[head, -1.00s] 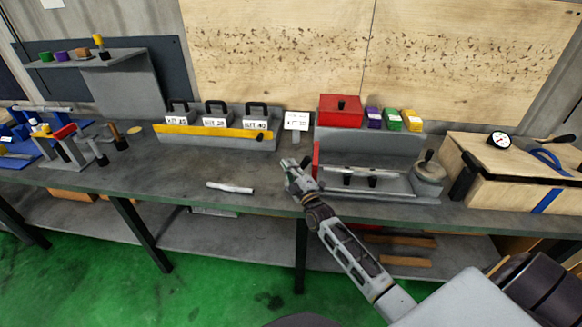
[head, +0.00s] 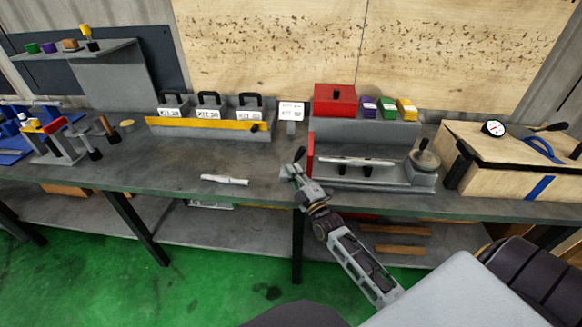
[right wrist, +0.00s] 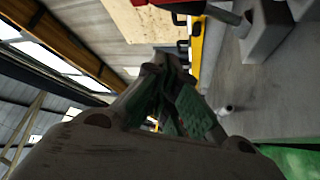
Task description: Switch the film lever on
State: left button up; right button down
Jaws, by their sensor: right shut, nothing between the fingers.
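No part is labelled as the film lever, so I cannot tell surely which one it is. A grey grinder-like fixture (head: 372,183) with a red end plate (head: 310,157) stands on the bench and carries a pale bar (head: 355,161). My right gripper (head: 292,170) is shut and empty just left of the red plate, above the bench; I cannot tell whether it touches anything. A small dark tip (head: 299,153) shows at it, possibly a lever end or a finger. In the right wrist view the shut fingers (right wrist: 165,75) fill the middle. My left gripper is out of view.
A loose pale bar (head: 224,179) lies on the bench left of my gripper. Behind stand a yellow-fronted rack (head: 200,124), a small sign (head: 291,111) and a red box (head: 335,100). A wooden box (head: 500,160) with a gauge (head: 494,128) and a black lever (head: 551,127) stands right.

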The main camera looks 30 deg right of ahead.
jog(key=shift+v, duration=1.35)
